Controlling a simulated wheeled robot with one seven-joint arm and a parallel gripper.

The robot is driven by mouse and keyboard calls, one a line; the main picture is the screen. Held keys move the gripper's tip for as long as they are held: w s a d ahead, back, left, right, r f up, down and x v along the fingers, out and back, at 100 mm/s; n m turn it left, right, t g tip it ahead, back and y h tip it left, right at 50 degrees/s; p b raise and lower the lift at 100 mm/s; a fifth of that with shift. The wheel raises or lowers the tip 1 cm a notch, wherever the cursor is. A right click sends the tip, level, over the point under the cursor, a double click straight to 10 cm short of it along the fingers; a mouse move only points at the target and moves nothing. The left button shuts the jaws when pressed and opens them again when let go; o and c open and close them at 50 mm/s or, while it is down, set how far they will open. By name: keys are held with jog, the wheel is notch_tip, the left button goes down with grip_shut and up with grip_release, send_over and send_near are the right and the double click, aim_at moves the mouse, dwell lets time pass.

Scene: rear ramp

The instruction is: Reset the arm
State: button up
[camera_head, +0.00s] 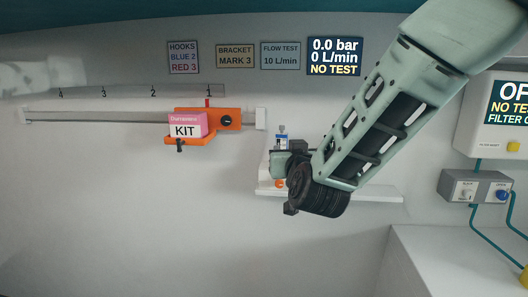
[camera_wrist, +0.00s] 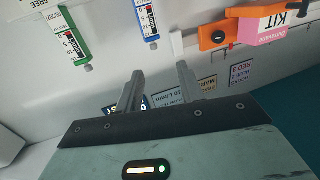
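My arm (camera_head: 375,115) reaches in from the upper right of the head view and bends at a dark joint near the middle. My gripper (camera_wrist: 158,77) shows in the wrist view with its two grey fingers apart and nothing between them. In the head view its fingers cannot be made out behind the bent wrist. The fingers point toward the pale wall, which carries signs that appear upside down in the wrist view.
A pink KIT box (camera_head: 186,124) sits on an orange carriage (camera_head: 228,121) on a wall rail (camera_head: 100,115). A white shelf (camera_head: 375,192) lies behind my wrist. A control box (camera_head: 475,189) hangs at right.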

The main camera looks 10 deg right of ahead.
jog(key=s+a+f+n+g+y, duration=0.3)
jog(key=s+a+f+g, duration=0.2)
jog(key=s, duration=0.3)
jog(key=s+a+f+n+g+y, duration=0.25)
jog(key=s+a+f+g, duration=0.2)
jog(key=s, duration=0.35)
jog(key=s+d+f+n+g+h, duration=0.1)
jog(key=s+d+f+g+h, duration=0.1)
jog(key=s, duration=0.7)
jog(key=s+d+f+n+g+h, duration=0.1)
jog(key=s+d+g, duration=0.3)
jog(key=s, duration=0.6)
jog(key=shift+s+d+f+n+g+h, duration=0.2)
jog(key=shift+f+n+g+h, duration=0.25)
jog(key=shift+g, duration=0.5)
